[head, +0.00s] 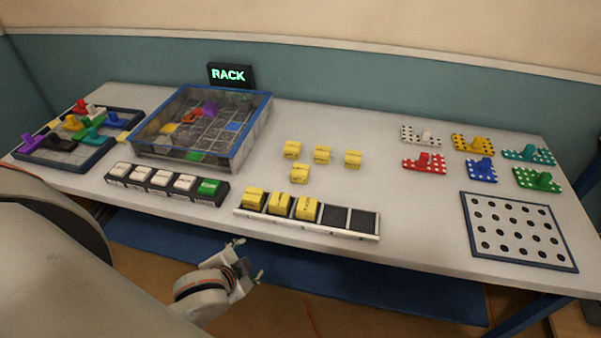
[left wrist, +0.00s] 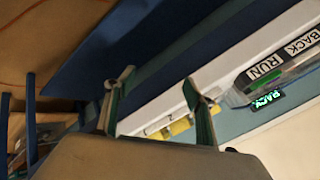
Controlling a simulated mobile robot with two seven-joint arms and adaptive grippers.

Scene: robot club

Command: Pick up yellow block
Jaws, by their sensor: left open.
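Several loose yellow blocks (head: 322,154) stand on the white table, three in a back row and one (head: 299,174) in front of them. Three more yellow blocks (head: 280,203) sit side by side in the left slots of a long tray (head: 308,225), whose two right slots are empty and dark. My left gripper (head: 249,260) is open and empty in front of the table's front edge, apart from the blocks. In the left wrist view its two fingers stand apart, and a bit of yellow (left wrist: 180,127) shows between them. My right gripper is not in view.
Left of the tray is a button strip (head: 165,185) with white and green buttons. Behind it stands a blue-framed bin (head: 248,133) and a lit RACK sign (head: 230,75). Dotted coloured pieces (head: 481,170) and a holed board (head: 517,232) lie right.

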